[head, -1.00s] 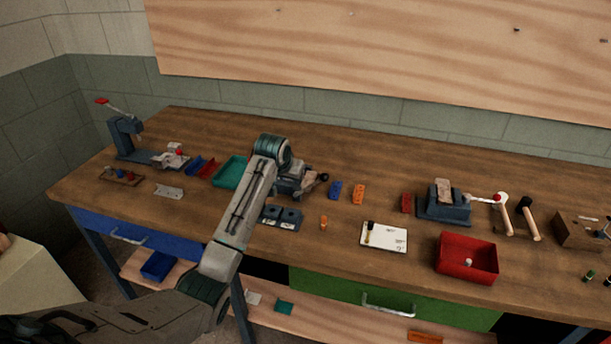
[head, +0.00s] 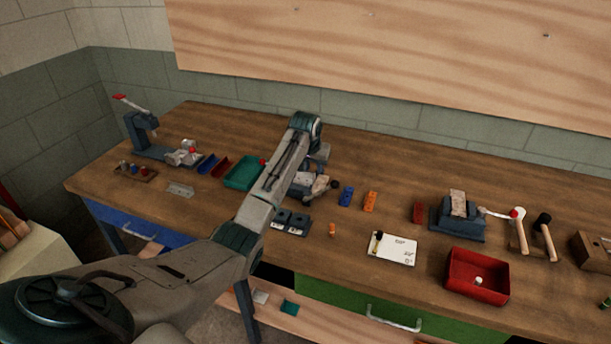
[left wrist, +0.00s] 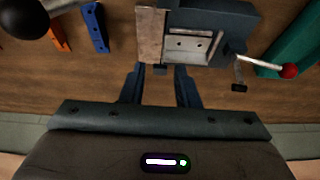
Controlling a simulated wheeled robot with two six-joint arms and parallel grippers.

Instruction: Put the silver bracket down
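A silver bracket-like piece (head: 180,190) lies flat on the wooden bench at the left, apart from my grippers. My left gripper (left wrist: 160,85) shows in the left wrist view with its two dark fingers spread and nothing clearly between them. It is close to a grey vise (left wrist: 225,18), which also shows in the head view (head: 306,194). A silver plate with holes (left wrist: 188,45) sits at the vise, beside a tan block; I cannot tell whether it is a bracket. In the head view my left fingertips are hidden by the arm. My right gripper is not in view.
A teal tray (head: 243,172) stands left of the vise. Blue (head: 346,196) and orange (head: 370,201) blocks lie to its right. A red bin (head: 477,276), a white card (head: 392,248) and another vise (head: 457,214) stand further right.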

